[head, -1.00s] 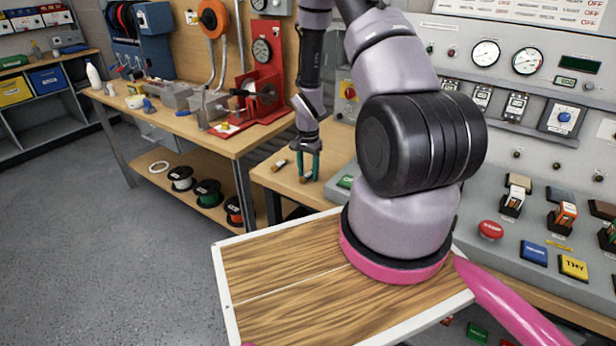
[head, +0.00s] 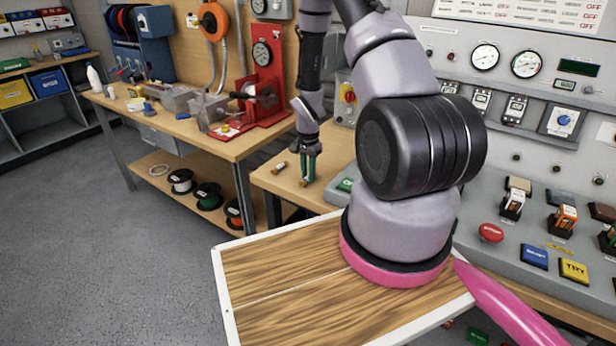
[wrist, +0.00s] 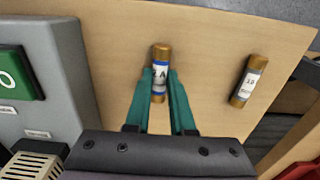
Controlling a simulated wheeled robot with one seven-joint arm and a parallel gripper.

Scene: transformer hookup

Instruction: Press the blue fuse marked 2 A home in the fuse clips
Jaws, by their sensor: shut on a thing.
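My gripper (wrist: 160,78) has two teal fingers shut on a fuse (wrist: 161,55) in the wrist view. This fuse has brown-gold end caps and a white label with blue edging; the label is partly hidden by the fingers and its number is hard to read. In the head view, my gripper (head: 309,168) points down at the wooden bench top, with the fuse's lower end (head: 303,183) at the bench surface. A second fuse (wrist: 248,80) with a white label lies on the bench to the right in the wrist view. No fuse clips can be made out.
The grey control console (head: 470,215) stands to the right of the bench (head: 335,150), with buttons, switches and gauges. A longer workbench (head: 190,130) with a red press (head: 265,85) is at the left. Bare bench top surrounds the two fuses.

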